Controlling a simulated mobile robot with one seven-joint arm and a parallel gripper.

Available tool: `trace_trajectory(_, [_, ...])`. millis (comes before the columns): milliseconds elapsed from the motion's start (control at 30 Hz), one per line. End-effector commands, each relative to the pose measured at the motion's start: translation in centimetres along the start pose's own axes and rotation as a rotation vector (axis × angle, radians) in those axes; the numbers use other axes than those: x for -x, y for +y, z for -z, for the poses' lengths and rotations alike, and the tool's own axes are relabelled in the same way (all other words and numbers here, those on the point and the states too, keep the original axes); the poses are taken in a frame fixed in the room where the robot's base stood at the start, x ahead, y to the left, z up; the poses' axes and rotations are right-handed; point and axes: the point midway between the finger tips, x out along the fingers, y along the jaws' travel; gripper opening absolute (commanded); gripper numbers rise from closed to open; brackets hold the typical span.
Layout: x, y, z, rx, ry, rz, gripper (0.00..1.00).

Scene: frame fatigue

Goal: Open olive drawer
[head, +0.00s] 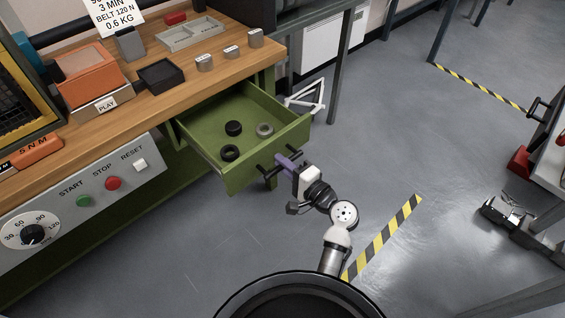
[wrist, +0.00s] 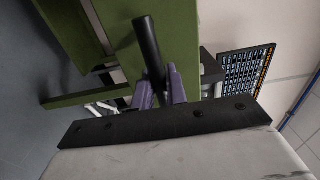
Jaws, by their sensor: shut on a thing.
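The olive drawer (head: 236,178) stands pulled out from under the wooden workbench in the head view. Its inside shows, with two black rings (head: 233,128) and a grey ring (head: 265,129) lying on its floor. A black bar handle (head: 268,170) sits on its front. My gripper (head: 284,163) has purple fingers and is shut on the handle. In the wrist view the fingers (wrist: 160,88) close around the dark handle bar (wrist: 149,50), with the olive drawer front (wrist: 178,30) behind. The fingertips are partly hidden by the handle.
The wooden bench top (head: 200,80) above holds small trays, grey weights and an orange box (head: 88,75). A control panel (head: 90,195) with buttons and a dial is at left. Yellow-black tape (head: 385,238) marks the floor. Grey floor to the right is mostly clear.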

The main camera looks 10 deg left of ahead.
Motion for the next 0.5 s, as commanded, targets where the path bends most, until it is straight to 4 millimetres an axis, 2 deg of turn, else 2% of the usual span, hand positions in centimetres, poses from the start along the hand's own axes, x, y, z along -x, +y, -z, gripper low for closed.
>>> trace_trajectory(33, [0.01, -0.01, 0.04, 0.000, 0.001, 0.000, 0.00])
trace_trajectory(67, [0.01, -0.01, 0.04, 0.000, 0.001, 0.000, 0.15])
trace_trajectory(200, [-0.01, -0.01, 0.04, 0.000, 0.001, 0.000, 0.33])
trace_trajectory(500, [0.15, 0.03, 0.05, 0.000, 0.001, 0.000, 0.33])
